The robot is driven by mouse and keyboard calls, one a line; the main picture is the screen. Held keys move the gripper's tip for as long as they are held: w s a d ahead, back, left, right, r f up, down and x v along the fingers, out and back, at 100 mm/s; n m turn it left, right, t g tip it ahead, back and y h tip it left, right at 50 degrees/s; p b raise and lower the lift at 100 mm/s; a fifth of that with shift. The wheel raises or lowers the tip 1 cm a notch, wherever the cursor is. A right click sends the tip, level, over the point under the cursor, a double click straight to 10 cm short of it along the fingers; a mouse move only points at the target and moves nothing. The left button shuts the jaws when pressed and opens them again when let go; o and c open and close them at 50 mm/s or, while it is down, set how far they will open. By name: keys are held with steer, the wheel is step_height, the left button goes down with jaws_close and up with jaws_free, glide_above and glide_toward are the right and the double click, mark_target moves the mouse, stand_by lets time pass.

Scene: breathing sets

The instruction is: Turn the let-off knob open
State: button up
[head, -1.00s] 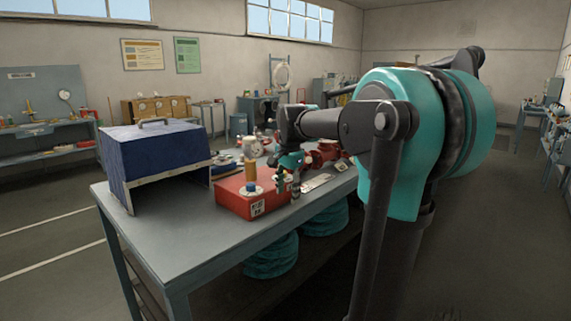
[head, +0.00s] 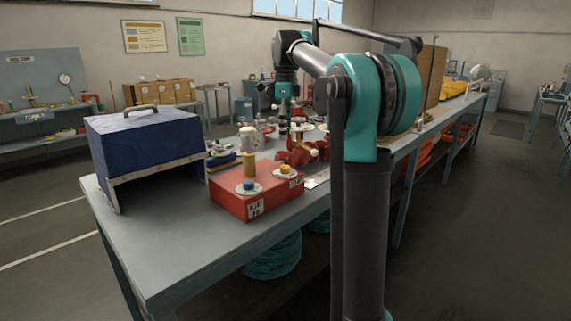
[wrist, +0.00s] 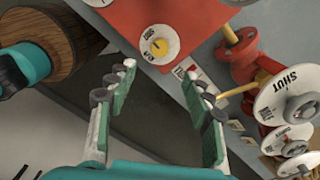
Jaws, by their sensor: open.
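No readable tag shows which control is the let-off knob. A red box (head: 236,202) on the workbench carries a blue knob (head: 249,185) and a yellow knob (head: 286,170), each on a white dial. In the wrist view the yellow knob (wrist: 158,47) sits on its round dial, just beyond my fingertips; the small lettering is hard to read. My gripper (wrist: 157,78) is open and empty, its two fingers spread apart and not touching the knob. In the head view my gripper (head: 284,128) hangs above the bench, behind the red box.
A red valve body (wrist: 236,58) and a white disc marked SHUT (wrist: 290,100) stand right of my fingers, with more white dials below. A blue hood (head: 145,150) stands on the bench (head: 165,245), whose front is clear.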

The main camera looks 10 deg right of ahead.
mark_target(285, 166)
step_height(285, 166, down, 12)
steer(key=shift+f, duration=0.1)
steer(key=shift+c, duration=0.2)
steer(key=c, duration=1.1)
